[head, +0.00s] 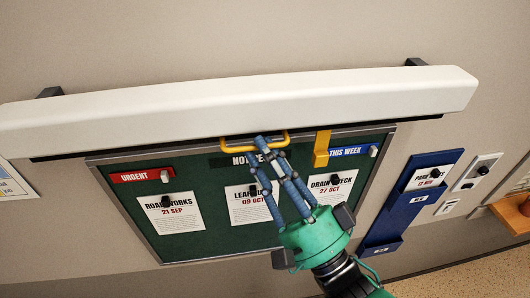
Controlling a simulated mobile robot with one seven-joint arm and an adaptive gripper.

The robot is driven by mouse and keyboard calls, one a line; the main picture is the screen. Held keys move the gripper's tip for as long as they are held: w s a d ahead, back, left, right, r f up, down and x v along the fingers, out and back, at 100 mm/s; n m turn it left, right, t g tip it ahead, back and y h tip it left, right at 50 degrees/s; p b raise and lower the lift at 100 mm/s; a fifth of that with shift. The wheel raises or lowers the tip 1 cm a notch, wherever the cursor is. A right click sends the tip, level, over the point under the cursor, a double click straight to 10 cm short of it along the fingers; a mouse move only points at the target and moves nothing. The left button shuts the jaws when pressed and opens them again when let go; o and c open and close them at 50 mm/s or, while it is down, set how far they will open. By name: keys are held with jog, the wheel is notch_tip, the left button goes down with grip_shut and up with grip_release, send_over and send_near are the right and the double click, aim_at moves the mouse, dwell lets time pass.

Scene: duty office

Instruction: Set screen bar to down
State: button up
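A long white screen housing (235,103) runs across the wall above a green notice board. A dark screen bar shows as a thin strip along its underside, with a yellow loop handle (226,144) hanging below its middle. My gripper (269,143) reaches up from below, and its blue fingertips are at the right part of this handle. The fingertips overlap the handle in the picture. I cannot tell whether they grip it or only touch it. The bar sits up against the housing, and no screen cloth shows.
A yellow hook-shaped piece (321,150) hangs just right of the handle. The notice board (210,240) behind my gripper carries pinned notices. A blue holder (385,228), a white switch plate (477,172) and a wooden shelf (512,216) are at the right.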

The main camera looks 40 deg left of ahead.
grip_shut()
jog(key=shift+f, duration=0.2)
notch_tip(320, 180, down, 62)
jog(key=b, duration=3.1)
jog(key=shift+b, duration=0.3)
jog(key=shift+f, duration=0.15)
